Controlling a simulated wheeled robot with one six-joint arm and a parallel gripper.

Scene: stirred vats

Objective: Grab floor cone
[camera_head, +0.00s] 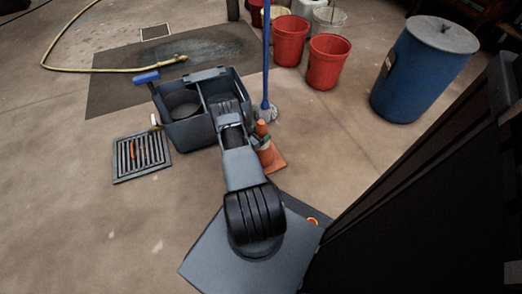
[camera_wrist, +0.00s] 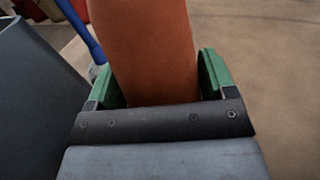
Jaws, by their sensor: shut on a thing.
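The orange floor cone (camera_head: 275,159) stands upright on the concrete floor, just right of the grey mop bucket. In the head view my arm partly hides it. In the wrist view the cone (camera_wrist: 152,45) rises between the two green fingers. My gripper (camera_wrist: 158,80) is shut on the cone, with one finger on each side of it. The gripper also shows in the head view (camera_head: 262,142), around the cone's upper part. The cone's square base appears to be on the floor.
The grey mop bucket (camera_head: 188,133) and a blue-handled mop (camera_head: 266,60) stand close to the cone. A floor drain grate (camera_head: 141,157) lies left. Red buckets (camera_head: 327,62) and a blue barrel (camera_head: 412,75) stand at the back right. Floor right of the cone is clear.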

